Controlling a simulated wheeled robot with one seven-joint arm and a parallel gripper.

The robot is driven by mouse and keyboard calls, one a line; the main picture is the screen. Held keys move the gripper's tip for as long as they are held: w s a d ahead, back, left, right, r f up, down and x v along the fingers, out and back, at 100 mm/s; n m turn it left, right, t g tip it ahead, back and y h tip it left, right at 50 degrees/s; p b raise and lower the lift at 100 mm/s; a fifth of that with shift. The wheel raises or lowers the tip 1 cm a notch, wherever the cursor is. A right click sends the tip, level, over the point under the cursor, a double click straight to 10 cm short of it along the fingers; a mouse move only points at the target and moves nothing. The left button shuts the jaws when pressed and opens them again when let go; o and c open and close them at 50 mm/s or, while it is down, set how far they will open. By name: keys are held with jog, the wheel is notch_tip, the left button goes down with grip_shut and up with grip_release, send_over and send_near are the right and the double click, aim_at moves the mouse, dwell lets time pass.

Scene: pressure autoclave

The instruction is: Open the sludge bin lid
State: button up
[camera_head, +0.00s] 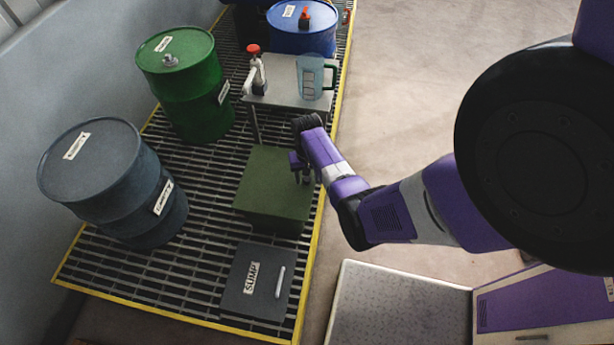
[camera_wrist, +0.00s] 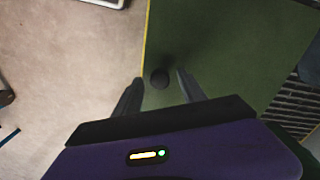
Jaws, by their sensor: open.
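The sludge bin appears to be the dark green square box (camera_head: 265,190) on the grating in the head view; no label on it is readable. Its flat green lid (camera_wrist: 235,45) fills much of the wrist view and looks closed. A small dark round knob (camera_wrist: 160,79) stands on the lid near its yellow-lined left side. My gripper (camera_head: 302,178) points down over the right part of the lid. In the wrist view its two fingers are apart, one on each side of the knob, with no visible contact. The exact height above the knob cannot be told.
A grey SUMP cover (camera_head: 257,283) with a pale handle lies in front of the bin. A small metal table (camera_head: 290,93) holds a jug (camera_head: 310,78) and a red-topped bottle (camera_head: 257,70) behind it. Green (camera_head: 185,85) and grey-blue (camera_head: 110,185) drums stand left. Open floor lies right.

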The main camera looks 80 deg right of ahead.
grip_shut()
dwell(1.4)
